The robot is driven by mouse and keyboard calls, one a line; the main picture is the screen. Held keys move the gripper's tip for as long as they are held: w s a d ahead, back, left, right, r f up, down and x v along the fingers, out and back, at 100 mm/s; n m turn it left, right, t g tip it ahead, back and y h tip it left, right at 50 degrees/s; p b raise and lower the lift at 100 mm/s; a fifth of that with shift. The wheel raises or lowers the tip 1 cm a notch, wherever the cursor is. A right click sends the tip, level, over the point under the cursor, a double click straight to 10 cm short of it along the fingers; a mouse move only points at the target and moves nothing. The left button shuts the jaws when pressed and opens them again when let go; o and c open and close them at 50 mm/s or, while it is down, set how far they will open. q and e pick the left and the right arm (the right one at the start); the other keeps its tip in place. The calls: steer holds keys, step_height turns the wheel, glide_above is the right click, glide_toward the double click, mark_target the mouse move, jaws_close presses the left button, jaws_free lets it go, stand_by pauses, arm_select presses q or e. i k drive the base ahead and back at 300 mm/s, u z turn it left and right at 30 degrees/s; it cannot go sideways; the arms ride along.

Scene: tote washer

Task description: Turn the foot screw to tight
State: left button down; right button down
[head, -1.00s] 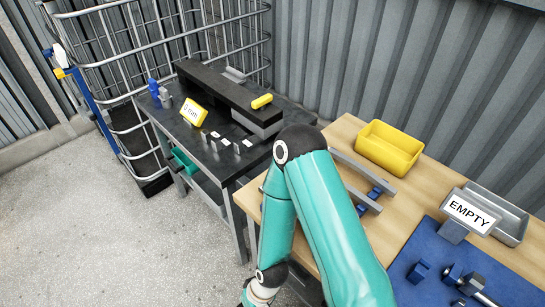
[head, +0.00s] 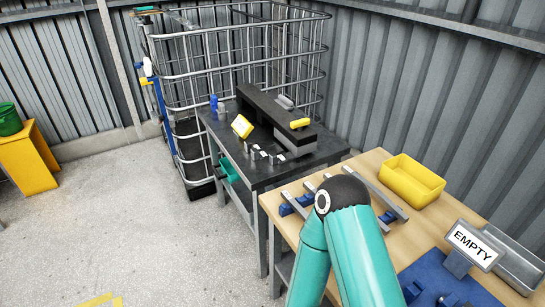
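I cannot pick out the foot screw with certainty in the head view. A dark-topped bench (head: 262,172) stands in the middle. A long black beam (head: 262,112) lies along its back, with a yellow piece (head: 300,123) at its near end. A small teal-green part (head: 229,170) shows below the bench's left edge; I cannot tell what it is. One of my teal arms rises from the bottom in front of the wooden bench (head: 375,170).
A wire cage (head: 235,50) stands behind the dark bench. The wooden bench holds a yellow bin (head: 411,180), metal bars, an EMPTY sign (head: 473,246), a grey tray (head: 515,262) and a blue mat (head: 465,285). A yellow stand (head: 28,160) with a green bucket (head: 9,118) is left. Floor between is clear.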

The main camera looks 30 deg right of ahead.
mark_target(299, 124)
steer(key=z, duration=0.9)
steer(key=i, duration=0.15)
steer(key=u, duration=2.8)
steer(key=i, duration=1.8)
steer(key=z, duration=1.35)
steer(key=i, duration=0.2)
steer(key=z, duration=2.7)
steer(key=i, duration=0.3)
steer(key=z, duration=0.4)
